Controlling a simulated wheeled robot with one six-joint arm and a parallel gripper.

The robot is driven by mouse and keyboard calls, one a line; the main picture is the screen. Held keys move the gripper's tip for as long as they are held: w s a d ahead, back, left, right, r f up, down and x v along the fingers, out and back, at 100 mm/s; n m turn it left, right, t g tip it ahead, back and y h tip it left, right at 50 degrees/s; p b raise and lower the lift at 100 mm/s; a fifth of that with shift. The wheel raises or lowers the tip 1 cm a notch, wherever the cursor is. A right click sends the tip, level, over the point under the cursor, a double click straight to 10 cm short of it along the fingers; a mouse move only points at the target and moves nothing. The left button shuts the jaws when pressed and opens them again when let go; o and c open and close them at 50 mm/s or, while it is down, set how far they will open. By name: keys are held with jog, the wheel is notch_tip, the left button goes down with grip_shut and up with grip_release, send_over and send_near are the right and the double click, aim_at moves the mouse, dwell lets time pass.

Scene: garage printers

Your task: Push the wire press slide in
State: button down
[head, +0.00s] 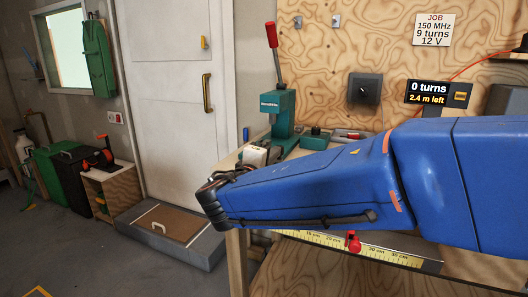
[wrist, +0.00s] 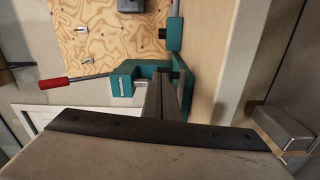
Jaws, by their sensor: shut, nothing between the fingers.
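The wire press, a green bench tool with a red-handled lever, stands on the bench at the back left; its body (head: 279,112) shows in the head view. In the wrist view the press (wrist: 125,78) appears turned on its side, its red lever handle (wrist: 66,81) pointing left. My gripper (wrist: 168,84) shows as dark fingers close together, empty, in front of the press. I cannot tell whether they touch it. I cannot make out the slide clearly. In the head view my blue arm reaches left across the bench, and its fingers are not clear there.
A yellow ruler strip (head: 322,243) with a red knob (head: 353,242) runs along the bench front. A display (head: 440,93) reads 0 turns, 2.4 m left. A grey box (head: 365,88) hangs on the plywood wall. A low grey box (head: 171,232) stands on the floor by the door.

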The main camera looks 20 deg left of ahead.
jog(key=shift+w+d, duration=0.15)
jog(key=shift+w, duration=1.4)
jog(key=shift+w+d, duration=0.1)
jog(key=shift+w, duration=1.45)
dwell(2.1)
jog(key=shift+s, duration=0.15)
jog(key=shift+s+a, duration=0.2)
jog(key=shift+s, duration=2.15)
